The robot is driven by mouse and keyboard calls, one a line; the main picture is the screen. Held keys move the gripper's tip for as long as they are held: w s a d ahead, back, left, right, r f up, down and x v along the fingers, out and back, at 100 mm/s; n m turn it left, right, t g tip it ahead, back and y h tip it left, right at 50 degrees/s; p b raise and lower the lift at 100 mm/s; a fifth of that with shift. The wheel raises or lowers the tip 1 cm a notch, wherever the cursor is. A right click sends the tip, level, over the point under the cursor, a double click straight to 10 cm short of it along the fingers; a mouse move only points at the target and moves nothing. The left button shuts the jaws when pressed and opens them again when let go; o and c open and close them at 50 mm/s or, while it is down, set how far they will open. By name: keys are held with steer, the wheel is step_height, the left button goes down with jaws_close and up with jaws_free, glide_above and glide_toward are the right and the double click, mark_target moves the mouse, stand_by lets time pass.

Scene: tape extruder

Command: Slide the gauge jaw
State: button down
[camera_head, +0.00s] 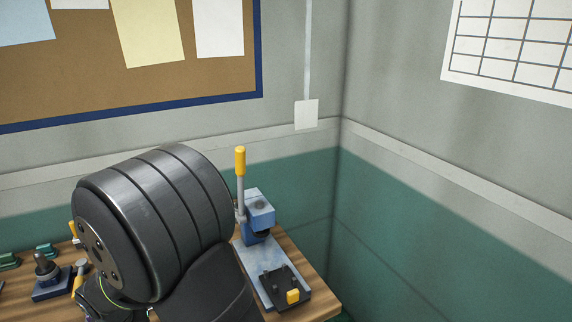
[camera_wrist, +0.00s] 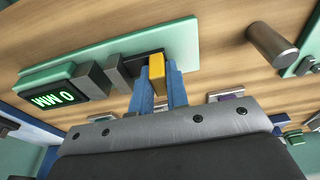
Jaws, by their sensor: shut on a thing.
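The gauge shows in the wrist view as a long green base (camera_wrist: 184,42) on the wooden bench, with a dark display (camera_wrist: 52,92) at its left end. The display shows a green 0 and MM, seen turned around. A grey block (camera_wrist: 118,72) stands beside the display, and a dark block lies to its right. The yellow tab (camera_wrist: 157,70) of the gauge jaw stands between the blue fingers of my gripper (camera_wrist: 159,84), which is shut on it. The dark block seems joined to the tab. In the head view my arm hides the gripper and the gauge.
A metal cylinder (camera_wrist: 271,44) stands right of the gauge in the wrist view. In the head view, a blue press (camera_head: 258,212) with a yellow-handled lever (camera_head: 240,165) stands at the bench's right. A dark-blue stand (camera_head: 50,284) and small green items (camera_head: 45,250) sit at left.

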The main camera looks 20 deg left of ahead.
steer(key=shift+s+a, duration=1)
steer(key=c, duration=1.3)
jaws_free()
steer(key=r, duration=0.5)
steer(key=s+d+r, duration=0.1)
steer(key=r, duration=0.2)
steer(key=o, duration=0.5)
steer(key=shift+o, duration=0.2)
